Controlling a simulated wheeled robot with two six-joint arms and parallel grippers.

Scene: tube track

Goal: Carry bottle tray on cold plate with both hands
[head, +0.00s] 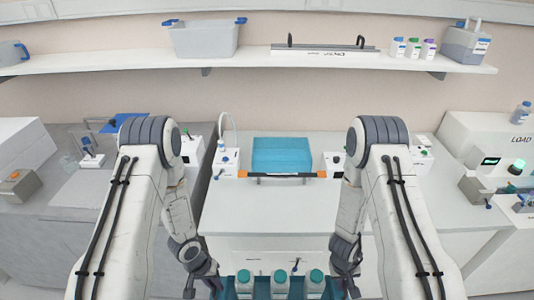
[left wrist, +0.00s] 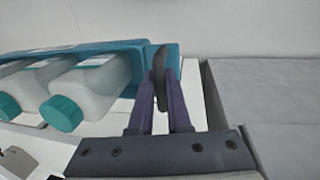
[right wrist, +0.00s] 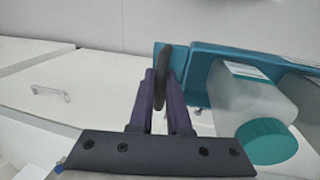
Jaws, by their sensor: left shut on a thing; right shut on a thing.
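The teal bottle tray (head: 334,290) is at the bottom middle of the head view, partly cut off by the frame edge. It holds 3 visible white bottles (head: 280,288) with teal caps. My left gripper (head: 214,288) is shut on the tray's dark handle (left wrist: 159,62) at its left end. My right gripper (head: 350,290) is shut on the other dark handle (right wrist: 163,70) at the right end. A flat teal-blue plate (head: 282,153), which looks like the cold plate, lies at the back of the white counter, apart from the tray. Its top looks bare.
An orange-and-black bar (head: 282,175) runs along the plate's front edge. White devices flank it: one with a bottle (head: 227,160) at left, another (head: 332,163) at right. The white counter (head: 270,208) in front is clear. A shelf (head: 250,63) with a grey bin hangs above.

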